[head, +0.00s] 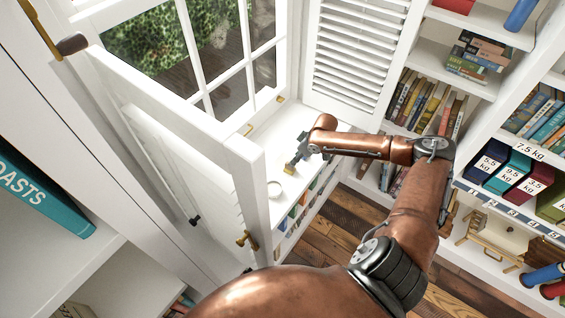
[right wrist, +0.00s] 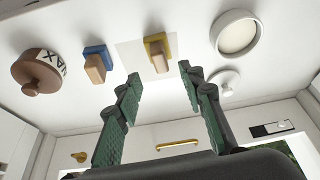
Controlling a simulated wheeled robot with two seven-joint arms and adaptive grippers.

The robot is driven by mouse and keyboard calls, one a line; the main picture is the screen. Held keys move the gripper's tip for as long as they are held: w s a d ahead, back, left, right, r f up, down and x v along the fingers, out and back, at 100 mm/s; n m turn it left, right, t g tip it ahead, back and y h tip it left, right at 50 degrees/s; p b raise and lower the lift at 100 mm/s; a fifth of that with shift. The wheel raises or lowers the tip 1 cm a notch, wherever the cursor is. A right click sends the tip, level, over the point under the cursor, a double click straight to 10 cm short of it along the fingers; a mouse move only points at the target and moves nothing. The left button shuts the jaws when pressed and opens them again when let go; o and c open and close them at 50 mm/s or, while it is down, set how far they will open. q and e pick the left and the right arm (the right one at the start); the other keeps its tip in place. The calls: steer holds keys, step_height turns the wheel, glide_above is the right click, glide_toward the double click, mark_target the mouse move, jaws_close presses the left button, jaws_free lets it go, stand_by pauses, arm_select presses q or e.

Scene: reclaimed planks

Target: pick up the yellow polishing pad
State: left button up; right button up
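The yellow polishing pad (right wrist: 158,40) has a light wooden block handle and lies on a pale square on the white surface in the right wrist view. In the head view a small yellow patch, likely this pad (head: 289,169), shows beside my right gripper (head: 300,156) on the white ledge below the window. In the right wrist view my right gripper (right wrist: 160,73) is open and empty, its two dark green fingers spread. The pad appears between and beyond the fingertips, with no visible contact. My left gripper is not in view.
A blue pad with a wooden handle (right wrist: 95,62), a brown lidded wax pot (right wrist: 38,72), a white round dish (right wrist: 237,36) and a white knobbed object (right wrist: 224,83) surround the yellow pad.

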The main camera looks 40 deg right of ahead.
mark_target(290, 168)
steer(key=x, duration=0.3)
steer(key=shift+a+f+b, duration=0.1)
steer(key=shift+b, duration=0.25)
steer(key=x, duration=0.3)
steer(key=shift+w+f+b, duration=0.25)
steer(key=shift+f+b, duration=0.1)
steer(key=shift+a+f, duration=0.1)
steer(key=shift+f, duration=0.15)
steer(key=shift+w, duration=0.1)
steer(key=c, duration=0.6)
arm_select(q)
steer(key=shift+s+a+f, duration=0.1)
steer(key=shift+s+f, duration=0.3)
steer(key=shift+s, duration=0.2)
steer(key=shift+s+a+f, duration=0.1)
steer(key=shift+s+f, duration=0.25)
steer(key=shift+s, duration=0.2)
arm_select(e)
jaws_close()
